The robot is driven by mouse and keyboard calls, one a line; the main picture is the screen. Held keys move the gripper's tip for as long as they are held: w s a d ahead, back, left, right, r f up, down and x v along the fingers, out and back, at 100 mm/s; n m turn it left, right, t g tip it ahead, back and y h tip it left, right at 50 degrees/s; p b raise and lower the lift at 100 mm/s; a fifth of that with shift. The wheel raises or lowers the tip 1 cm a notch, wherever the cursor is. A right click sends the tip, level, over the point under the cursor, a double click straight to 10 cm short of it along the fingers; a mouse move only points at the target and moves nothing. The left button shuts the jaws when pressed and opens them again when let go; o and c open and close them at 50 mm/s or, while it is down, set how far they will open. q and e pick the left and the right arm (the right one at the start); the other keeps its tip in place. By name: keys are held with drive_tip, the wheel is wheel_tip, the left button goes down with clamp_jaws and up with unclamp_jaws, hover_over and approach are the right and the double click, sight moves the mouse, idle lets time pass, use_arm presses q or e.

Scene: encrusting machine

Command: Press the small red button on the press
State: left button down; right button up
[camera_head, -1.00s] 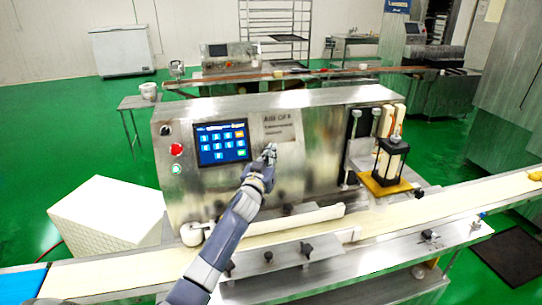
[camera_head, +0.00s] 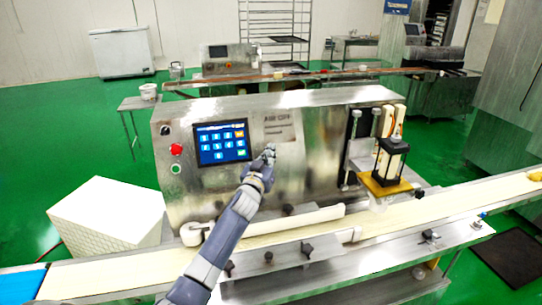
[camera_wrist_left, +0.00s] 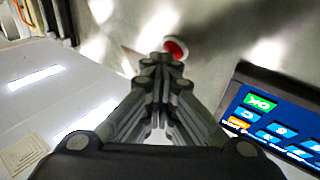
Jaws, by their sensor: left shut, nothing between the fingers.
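The press (camera_head: 300,175) is a steel machine with a blue touchscreen (camera_head: 222,143) on its front. In the left wrist view a small round red button (camera_wrist_left: 176,47) with a pale rim shows just beyond my fingertips. I cannot tell whether they touch it. In the head view this button is hidden behind my left gripper (camera_head: 269,152), which is in front of the panel, right of the screen and below the "AIR OFF" lettering. The left gripper (camera_wrist_left: 160,64) is shut and empty. The touchscreen (camera_wrist_left: 275,125) also shows at the right of the wrist view. My right gripper is not in view.
A larger red knob (camera_head: 176,150) sits left of the screen, with a green-ringed button (camera_head: 176,169) below it. A conveyor belt (camera_head: 110,272) runs along the front. A black press head (camera_head: 391,160) stands at right. A white block (camera_head: 108,212) stands at left.

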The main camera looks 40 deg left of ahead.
use_arm(q)
drive_tip(key=shift+s+d+r+p, duration=0.3)
drive_tip(key=shift+s+d+p, duration=0.15)
drive_tip(key=shift+d+p, duration=0.15)
drive_tip(key=s+d+r+p, duration=0.2)
drive_tip(key=d+p, duration=0.1)
drive_tip(key=shift+s+d+r, duration=0.1)
drive_tip(key=shift+s+d, duration=0.05)
drive_tip(key=shift+s, duration=0.25)
idle(0.9)
